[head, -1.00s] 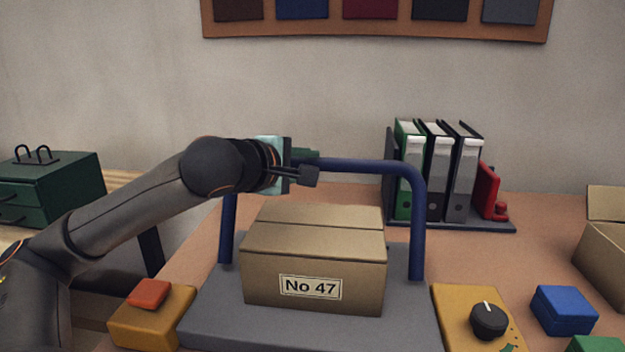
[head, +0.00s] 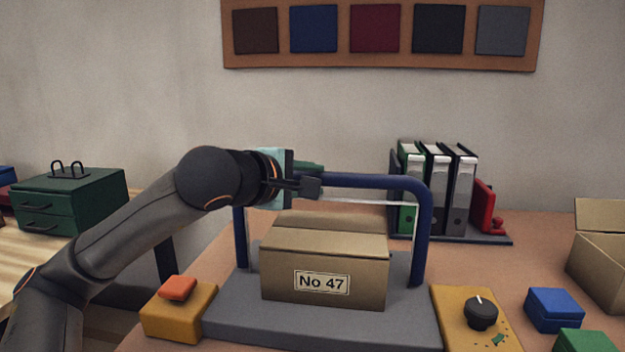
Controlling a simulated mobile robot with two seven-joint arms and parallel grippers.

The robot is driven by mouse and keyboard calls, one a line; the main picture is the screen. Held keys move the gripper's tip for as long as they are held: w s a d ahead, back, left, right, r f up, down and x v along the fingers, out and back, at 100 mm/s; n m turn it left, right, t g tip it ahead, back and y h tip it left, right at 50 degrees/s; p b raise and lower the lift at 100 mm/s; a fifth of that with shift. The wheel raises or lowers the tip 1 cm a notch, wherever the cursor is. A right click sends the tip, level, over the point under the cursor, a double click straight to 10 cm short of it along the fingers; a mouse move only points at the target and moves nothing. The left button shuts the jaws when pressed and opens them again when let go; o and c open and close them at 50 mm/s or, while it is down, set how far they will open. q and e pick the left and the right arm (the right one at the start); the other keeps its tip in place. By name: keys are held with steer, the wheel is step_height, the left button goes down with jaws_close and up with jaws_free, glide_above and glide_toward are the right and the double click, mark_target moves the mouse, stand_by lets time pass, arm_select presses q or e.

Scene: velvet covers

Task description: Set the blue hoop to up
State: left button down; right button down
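The blue hoop (head: 424,235) stands roughly upright on a grey base (head: 310,328), arching over a cardboard box marked No 47 (head: 325,272). My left gripper (head: 308,178) is at the left part of the hoop's top bar. Its dark near finger is in front of the bar and a green part shows behind it. It looks shut on the bar, though the contact is partly hidden. A thin pale line runs just inside the hoop. My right gripper is out of view.
An orange button on a yellow block (head: 180,312) is left of the base. A yellow panel with a black knob (head: 481,313), a blue block (head: 553,309) and an open carton (head: 602,258) are on the right. Binders (head: 437,190) stand behind. A green drawer box (head: 72,200) is far left.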

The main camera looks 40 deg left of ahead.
arm_select(q)
steer(key=shift+s+d+f+g, duration=0.15)
steer(key=shift+f+g, duration=0.15)
steer(key=shift+f, duration=0.6)
steer(key=c, duration=0.6)
jaws_free()
steer(key=shift+s+r, duration=0.25)
steer(key=shift+s, duration=0.1)
steer(key=b+v, duration=0.2)
steer(key=v, duration=0.9)
steer(key=shift+s+b, duration=0.3)
steer(key=shift+b, duration=0.05)
steer(key=shift+r, duration=0.1)
